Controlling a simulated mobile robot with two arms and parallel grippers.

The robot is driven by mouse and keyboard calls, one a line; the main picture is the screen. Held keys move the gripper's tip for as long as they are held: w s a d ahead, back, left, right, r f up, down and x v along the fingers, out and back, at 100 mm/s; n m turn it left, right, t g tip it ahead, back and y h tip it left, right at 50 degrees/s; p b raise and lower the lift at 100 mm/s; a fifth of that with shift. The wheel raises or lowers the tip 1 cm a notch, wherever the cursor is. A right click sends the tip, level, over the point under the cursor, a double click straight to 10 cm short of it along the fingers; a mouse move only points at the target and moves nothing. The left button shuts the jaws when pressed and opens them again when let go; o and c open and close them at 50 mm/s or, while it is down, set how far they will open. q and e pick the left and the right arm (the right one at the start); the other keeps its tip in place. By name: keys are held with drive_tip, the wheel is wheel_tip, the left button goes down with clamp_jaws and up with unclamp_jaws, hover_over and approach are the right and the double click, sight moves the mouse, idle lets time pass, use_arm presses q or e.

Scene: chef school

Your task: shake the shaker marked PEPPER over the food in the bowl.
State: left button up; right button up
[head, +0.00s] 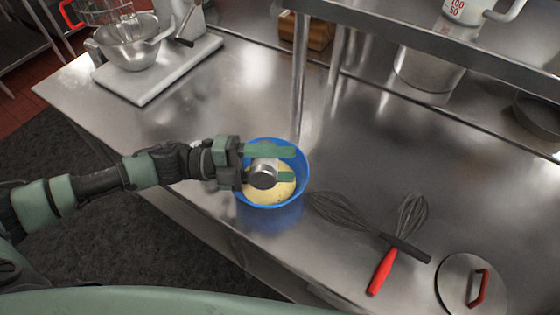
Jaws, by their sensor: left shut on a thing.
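A blue bowl (304,176) with pale yellow food (268,194) in it stands on the steel counter. My left gripper (284,164) reaches in from the left and is over the bowl. It is shut on a small metal shaker (263,178), which shows a round grey end towards me. The shaker appears tilted, above the food. No marking on it can be read from here. The gripper and shaker hide part of the food and the bowl's left rim. My right gripper is not in view.
Two whisks (372,225), one with a red handle, lie right of the bowl. A round lid (471,285) with a red handle lies at lower right. A shelf post (299,75) stands behind the bowl. A stand mixer (130,50) is at upper left. Counter between is clear.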

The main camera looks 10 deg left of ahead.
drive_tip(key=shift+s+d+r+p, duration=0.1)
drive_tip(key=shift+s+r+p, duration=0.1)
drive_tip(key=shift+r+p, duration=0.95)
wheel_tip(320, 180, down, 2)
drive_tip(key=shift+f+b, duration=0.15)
drive_tip(key=shift+b, duration=1.1)
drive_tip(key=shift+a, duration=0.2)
